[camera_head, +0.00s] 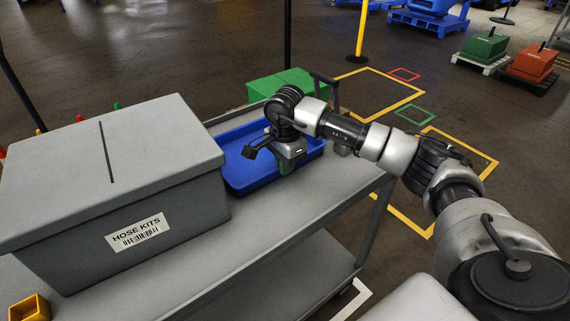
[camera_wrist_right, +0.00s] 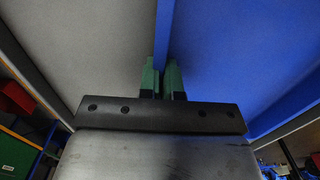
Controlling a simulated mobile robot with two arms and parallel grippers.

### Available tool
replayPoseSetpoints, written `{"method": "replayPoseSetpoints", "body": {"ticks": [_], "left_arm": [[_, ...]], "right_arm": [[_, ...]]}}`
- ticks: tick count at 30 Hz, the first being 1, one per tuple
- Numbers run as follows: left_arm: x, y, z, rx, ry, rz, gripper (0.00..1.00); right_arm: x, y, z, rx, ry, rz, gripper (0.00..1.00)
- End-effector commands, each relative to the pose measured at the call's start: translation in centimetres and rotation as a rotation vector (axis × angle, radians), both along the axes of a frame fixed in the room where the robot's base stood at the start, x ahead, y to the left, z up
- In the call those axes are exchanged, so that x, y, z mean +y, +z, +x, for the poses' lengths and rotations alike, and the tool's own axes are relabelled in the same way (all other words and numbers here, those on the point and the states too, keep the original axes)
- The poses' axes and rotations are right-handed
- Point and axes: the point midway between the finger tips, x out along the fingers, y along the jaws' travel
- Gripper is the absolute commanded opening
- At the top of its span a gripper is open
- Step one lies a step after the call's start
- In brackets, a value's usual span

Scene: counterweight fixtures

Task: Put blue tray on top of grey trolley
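The blue tray (camera_head: 245,180) is on the top surface of the grey trolley (camera_head: 270,220), at its far right part beside a grey box. It looks level; I cannot tell whether its whole base touches the trolley. My right gripper (camera_head: 289,165) is at the tray's near side wall. In the right wrist view the green fingers of the gripper (camera_wrist_right: 162,80) stand on either side of the blue tray's wall (camera_wrist_right: 164,30), close against it, with grey surface to the left and the tray's inside to the right. My left gripper is not in view.
A large grey lidded box (camera_head: 110,170) labelled HOSE KITS fills the trolley's left part. A small yellow bin (camera_head: 30,308) is at the lower left. A green box (camera_head: 290,85) stands behind the trolley. Bare trolley top lies in front of the tray.

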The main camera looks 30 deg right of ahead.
Motion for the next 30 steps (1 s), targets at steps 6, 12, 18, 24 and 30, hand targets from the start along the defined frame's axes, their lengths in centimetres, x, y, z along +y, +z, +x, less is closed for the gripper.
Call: {"method": "replayPoseSetpoints", "body": {"ticks": [6,12,18,24,30], "left_arm": [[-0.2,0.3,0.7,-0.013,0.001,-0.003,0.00],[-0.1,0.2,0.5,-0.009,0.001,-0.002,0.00],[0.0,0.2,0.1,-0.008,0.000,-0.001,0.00],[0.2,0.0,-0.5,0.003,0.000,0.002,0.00],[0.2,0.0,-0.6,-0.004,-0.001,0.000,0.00]], "right_arm": [[0.0,0.0,0.0,0.000,-0.001,0.000,0.30],[0.0,0.0,0.0,0.000,-0.001,0.000,0.30],[0.0,0.8,0.0,-0.003,-0.001,0.000,0.30],[0.0,5.0,0.1,-0.005,-0.001,-0.001,0.30],[0.0,9.2,0.0,-0.004,0.000,0.000,0.30]]}}
